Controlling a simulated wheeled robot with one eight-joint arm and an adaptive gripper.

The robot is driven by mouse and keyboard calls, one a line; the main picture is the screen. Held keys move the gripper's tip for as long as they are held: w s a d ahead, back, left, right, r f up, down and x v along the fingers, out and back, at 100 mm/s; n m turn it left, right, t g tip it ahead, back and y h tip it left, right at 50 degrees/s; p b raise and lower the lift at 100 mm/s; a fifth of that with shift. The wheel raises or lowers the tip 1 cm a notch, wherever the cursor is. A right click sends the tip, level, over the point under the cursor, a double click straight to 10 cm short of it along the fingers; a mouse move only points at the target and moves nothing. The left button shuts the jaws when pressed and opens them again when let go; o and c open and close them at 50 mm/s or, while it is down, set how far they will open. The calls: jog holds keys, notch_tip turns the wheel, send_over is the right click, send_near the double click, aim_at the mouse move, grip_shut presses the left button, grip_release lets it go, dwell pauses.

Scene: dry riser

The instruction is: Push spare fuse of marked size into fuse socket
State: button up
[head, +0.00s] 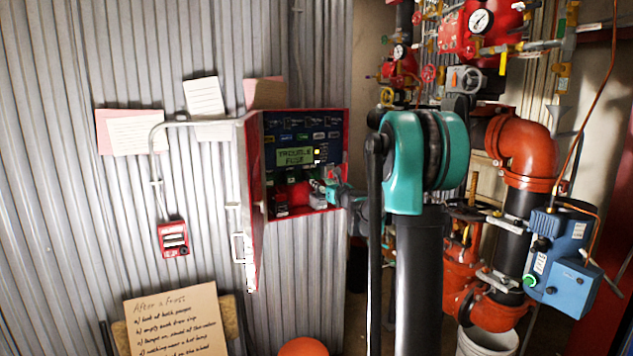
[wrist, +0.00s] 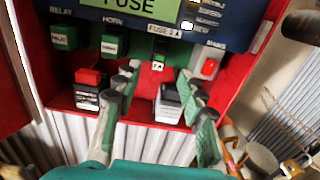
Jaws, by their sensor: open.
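The grey-and-white block is between the fingers, near the right one; touching is unclear. In the head view my gripper (head: 322,187) reaches into the cabinet.
The red cabinet (head: 347,135) has its door (head: 250,200) open to the left. Its display (head: 295,157) reads "TROUBLE FUSE". Green relay (wrist: 64,38) and horn (wrist: 113,42) modules and a red mains switch (wrist: 208,67) flank the socket. Orange pipes (head: 525,150) stand right.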

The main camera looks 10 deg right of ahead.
aim_at(312, 176)
jog(key=shift+v, duration=0.95)
jog(key=shift+w+a+r+n, duration=0.1)
jog(key=shift+w+a+n, duration=0.15)
jog(key=shift+w, duration=0.2)
jog(key=c, duration=0.4)
jog(key=shift+w+r+n, duration=0.15)
jog(key=shift+w+n, duration=0.2)
jog(key=shift+n, duration=0.1)
grip_shut()
jog(key=shift+x, duration=2.95)
